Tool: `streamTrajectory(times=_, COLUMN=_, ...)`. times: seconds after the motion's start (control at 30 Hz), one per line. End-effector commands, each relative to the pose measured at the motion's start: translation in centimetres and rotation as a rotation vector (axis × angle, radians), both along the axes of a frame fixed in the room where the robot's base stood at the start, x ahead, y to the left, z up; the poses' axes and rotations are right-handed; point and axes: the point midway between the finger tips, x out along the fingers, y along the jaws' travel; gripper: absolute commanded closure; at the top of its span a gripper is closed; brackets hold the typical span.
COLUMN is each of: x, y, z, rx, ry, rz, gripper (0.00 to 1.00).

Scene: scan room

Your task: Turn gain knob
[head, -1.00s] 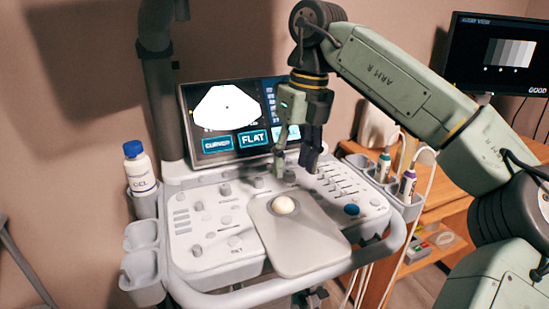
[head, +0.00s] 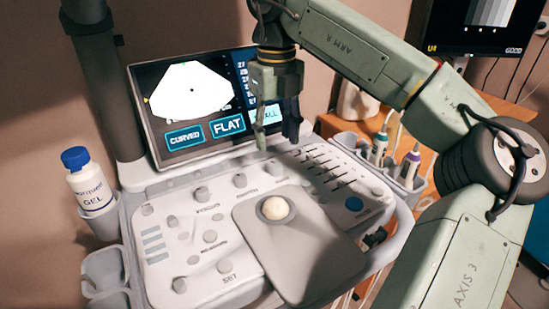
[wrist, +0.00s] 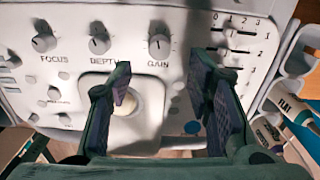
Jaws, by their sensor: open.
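The gain knob (wrist: 158,44), a small grey dial with a white pointer line, is on the white console panel above its GAIN label in the wrist view. In the head view it is the rightmost of the row of three knobs (head: 274,168). My gripper (head: 277,140) is over the panel near the screen's lower right, above the gain knob. It is open and empty. In the wrist view my gripper's fingers (wrist: 165,76) point toward the panel, with the knob just beyond the gap between their tips. I see no contact.
The depth knob (wrist: 100,44) and focus knob (wrist: 43,41) sit to the left. A slider bank (head: 328,165) lies right of the knob. The trackball (head: 275,208) is in front. The screen (head: 190,110) stands behind. A gel bottle (head: 90,185) and probes (head: 379,147) flank the console.

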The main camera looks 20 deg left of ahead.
Motion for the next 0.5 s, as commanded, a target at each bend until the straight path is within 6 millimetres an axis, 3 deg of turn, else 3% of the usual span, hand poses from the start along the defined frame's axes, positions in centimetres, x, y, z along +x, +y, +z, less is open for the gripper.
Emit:
streamTrajectory(times=0.2, x=-0.1, y=0.0, z=-4.1, rx=0.001, ry=0.003, rz=0.002, gripper=0.54)
streamTrajectory(times=0.5, x=0.0, y=0.0, z=-6.5, rx=0.000, ry=0.000, rz=0.000, gripper=0.54)
